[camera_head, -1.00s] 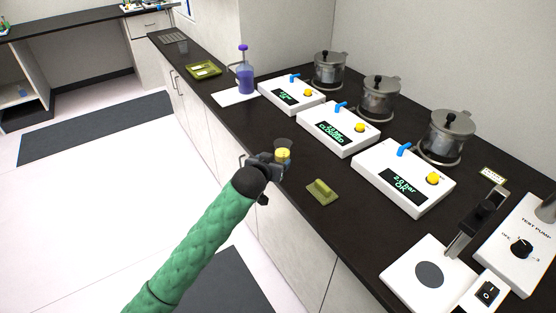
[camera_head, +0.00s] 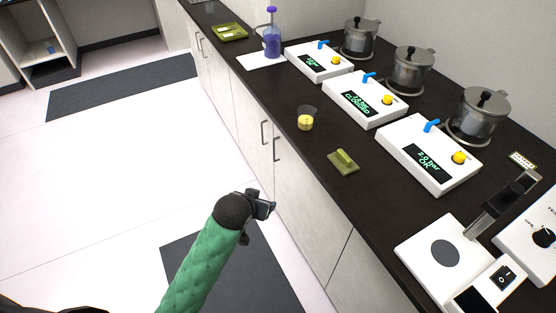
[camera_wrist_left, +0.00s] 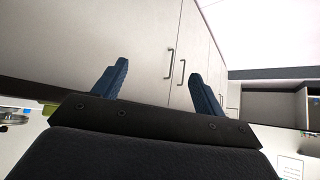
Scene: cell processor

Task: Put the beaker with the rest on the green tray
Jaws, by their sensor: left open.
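A small clear beaker (camera_head: 306,118) with yellow contents stands upright on the dark counter near its front edge. A green tray (camera_head: 229,33) holding small pale items lies at the far end of the counter. A smaller green piece (camera_head: 344,161) with a raised ridge lies on the counter nearer me than the beaker. My left gripper (camera_head: 270,207) is out over the floor in front of the cabinets, clear of the counter. In the left wrist view the two fingers of my left gripper (camera_wrist_left: 160,82) are apart with nothing between them. My right gripper is out of view.
A purple bottle (camera_head: 272,42) stands on a white pad (camera_head: 260,61) beyond the beaker. Several white control boxes (camera_head: 430,153) and lidded metal pots (camera_head: 479,115) line the counter's back. A white scale-like device (camera_head: 444,250) sits at lower right. The floor is open.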

